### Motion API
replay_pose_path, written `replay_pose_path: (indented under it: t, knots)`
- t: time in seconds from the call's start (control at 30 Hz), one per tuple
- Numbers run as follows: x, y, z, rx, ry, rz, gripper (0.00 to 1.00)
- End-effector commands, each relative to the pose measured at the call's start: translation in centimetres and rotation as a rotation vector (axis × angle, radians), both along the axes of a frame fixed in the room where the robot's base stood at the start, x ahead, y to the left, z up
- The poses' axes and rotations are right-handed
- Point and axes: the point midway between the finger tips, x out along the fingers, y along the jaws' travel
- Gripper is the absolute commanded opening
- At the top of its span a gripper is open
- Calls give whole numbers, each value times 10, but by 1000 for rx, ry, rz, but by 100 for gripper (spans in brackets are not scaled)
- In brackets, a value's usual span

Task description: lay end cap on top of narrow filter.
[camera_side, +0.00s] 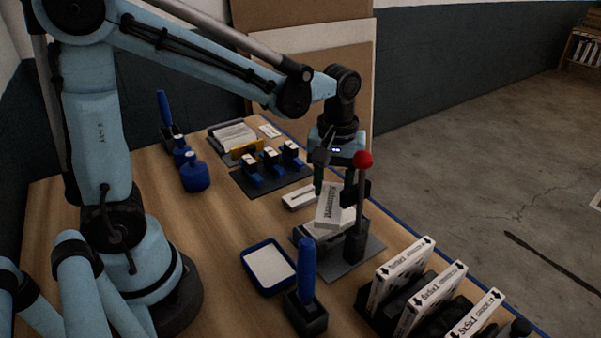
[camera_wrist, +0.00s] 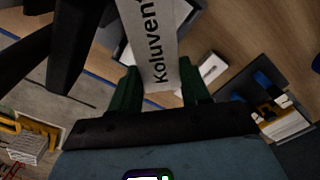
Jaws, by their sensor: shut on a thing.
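My gripper (camera_side: 326,172) points down beside the red-knobbed lever. It is shut on a pale, flat piece marked "Koluvent" (camera_side: 334,203), which hangs tilted over the grey fixture. In the wrist view the piece (camera_wrist: 148,35) runs up from between the green fingers of my gripper (camera_wrist: 157,80). I cannot tell whether this piece is the end cap or a filter. Several white boxed filters stand in a dark rack at the lower right, including a front one (camera_side: 475,316) and a back one (camera_side: 402,268). I cannot tell which is the narrow one.
The lever's red knob (camera_side: 363,159) rises close to my gripper. A small white box (camera_side: 300,197) lies left of the fixture plate (camera_side: 364,262). A blue tray (camera_side: 247,266) and a blue-handled tool (camera_side: 306,272) stand in front.

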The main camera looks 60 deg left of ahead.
Motion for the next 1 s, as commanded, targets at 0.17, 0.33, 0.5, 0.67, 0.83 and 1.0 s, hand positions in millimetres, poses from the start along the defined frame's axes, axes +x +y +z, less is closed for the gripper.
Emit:
replay_pose_path:
  t: [0.17, 0.33, 0.5, 0.67, 0.83, 1.0]
  knots:
    - [12, 0, -3, 0, 0, 0, 14]
    - [10, 0, -26, 1, -1, 0, 14]
    - [10, 0, -35, 1, -1, 0, 14]
    - [9, 0, -35, 1, -1, 0, 14]
    - [10, 0, -38, 1, -1, 0, 14]
    - [10, 0, -38, 1, -1, 0, 66]
